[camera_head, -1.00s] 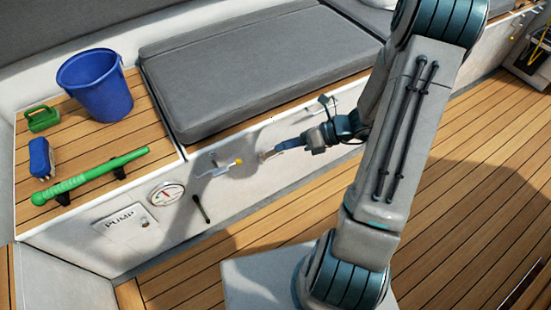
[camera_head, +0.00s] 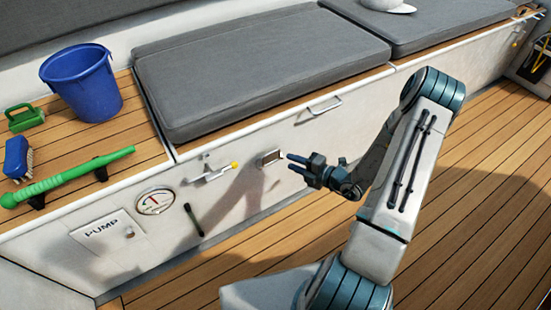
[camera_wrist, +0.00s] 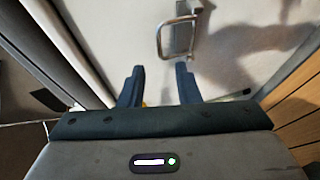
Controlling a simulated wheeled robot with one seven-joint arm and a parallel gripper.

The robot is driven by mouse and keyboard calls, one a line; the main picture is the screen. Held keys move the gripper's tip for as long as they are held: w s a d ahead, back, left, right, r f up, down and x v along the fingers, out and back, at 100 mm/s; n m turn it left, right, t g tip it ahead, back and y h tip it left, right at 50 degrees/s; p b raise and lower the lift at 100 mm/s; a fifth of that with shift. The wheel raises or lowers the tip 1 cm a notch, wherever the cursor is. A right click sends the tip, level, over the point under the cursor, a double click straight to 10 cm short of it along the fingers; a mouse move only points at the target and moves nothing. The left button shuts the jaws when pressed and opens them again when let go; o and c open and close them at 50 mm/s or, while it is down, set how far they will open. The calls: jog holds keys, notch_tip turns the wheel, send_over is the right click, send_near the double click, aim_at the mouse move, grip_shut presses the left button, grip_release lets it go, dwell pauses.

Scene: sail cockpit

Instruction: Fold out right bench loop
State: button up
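A small metal loop on a rectangular plate (camera_head: 270,158) is on the white bench front, between the yellow-tipped lever and my gripper. In the wrist view the U-shaped loop (camera_wrist: 161,42) shows near the top centre, offset from its plate; it appears to stand out from it, but the exact angle is hard to tell. My gripper (camera_head: 291,164) is just right of the plate in the head view, apart from it. In the wrist view my gripper (camera_wrist: 160,70) has two separated blue fingers with nothing between them, just below the loop.
A yellow-tipped lever (camera_head: 215,174) and a black handle (camera_head: 194,219) are left on the bench front. A metal handle (camera_head: 325,107) is up to the right. A bucket (camera_head: 82,85) and green pump handle (camera_head: 70,178) are on the bench. Deck floor (camera_head: 470,200) is clear at right.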

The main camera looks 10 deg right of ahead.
jog(key=b+x, duration=0.2)
jog(key=x, duration=0.6)
jog(key=shift+c, duration=0.3)
grip_shut()
